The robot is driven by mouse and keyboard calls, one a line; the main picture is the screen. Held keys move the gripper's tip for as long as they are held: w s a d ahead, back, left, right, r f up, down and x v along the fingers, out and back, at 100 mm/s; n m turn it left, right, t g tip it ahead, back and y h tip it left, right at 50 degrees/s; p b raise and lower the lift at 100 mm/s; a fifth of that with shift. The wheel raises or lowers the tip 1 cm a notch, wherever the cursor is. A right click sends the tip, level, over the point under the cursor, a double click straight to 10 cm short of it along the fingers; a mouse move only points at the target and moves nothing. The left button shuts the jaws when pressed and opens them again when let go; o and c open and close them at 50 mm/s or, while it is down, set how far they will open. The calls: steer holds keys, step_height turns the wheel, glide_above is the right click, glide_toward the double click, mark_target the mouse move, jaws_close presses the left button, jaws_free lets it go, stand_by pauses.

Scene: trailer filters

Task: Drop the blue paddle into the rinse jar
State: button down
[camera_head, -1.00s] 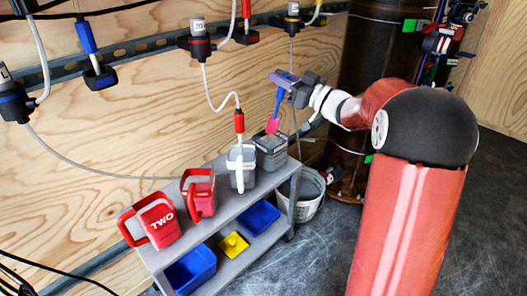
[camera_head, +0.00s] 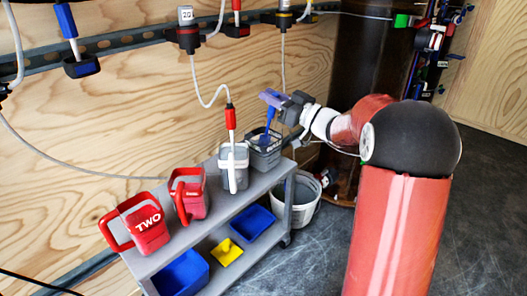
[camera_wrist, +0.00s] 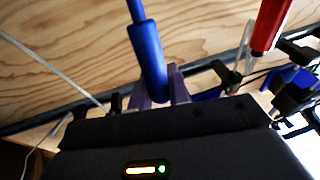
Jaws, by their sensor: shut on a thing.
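My gripper (camera_head: 271,97) has purple fingers shut on the handle of the blue paddle (camera_head: 267,122). The paddle hangs nearly upright over the grey jar (camera_head: 265,155) at the right end of the shelf top. Its lower end is out of sight at the jar's opening and seems to be inside; how deep, I cannot tell. No label shows which jar is the rinse jar. In the wrist view the blue handle (camera_wrist: 147,48) runs between the purple fingers (camera_wrist: 158,90).
Beside that jar stands another grey jar (camera_head: 226,178), with a red-and-white tool (camera_head: 231,130) in it. Two red jugs (camera_head: 191,198) (camera_head: 150,232) stand further left. Blue and yellow bins (camera_head: 184,273) fill the lower shelf. A white bucket (camera_head: 305,200) stands on the floor. Tools hang along the wall rail.

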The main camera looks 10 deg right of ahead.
steer(key=c, duration=1.2)
jaws_free()
steer(key=shift+c, duration=0.2)
steer(key=v, duration=0.8)
step_height(320, 180, up, 8)
steer(key=m+t+h+p, duration=0.4)
steer(key=h, duration=0.5)
steer(key=s+d+r+m+g+h+p, duration=0.1)
steer(key=s+m+g+h+p, duration=0.25)
steer(key=s+h, duration=0.35)
steer(key=s+a+f+g+p, duration=0.1)
steer(key=s+a+f+g, duration=0.1)
steer(key=s, duration=0.6)
steer(key=s+a+f+m+g+y+p, duration=0.1)
steer(key=s+a+f+g, duration=0.1)
steer(key=s, duration=0.6)
steer(key=s+a+f+g+p, duration=0.1)
steer(key=s+a+f+g, duration=0.2)
steer(key=s, duration=0.6)
steer(key=shift+f+g+y, duration=0.4)
steer(key=shift+f+g, duration=0.15)
steer(key=shift+g, duration=0.5)
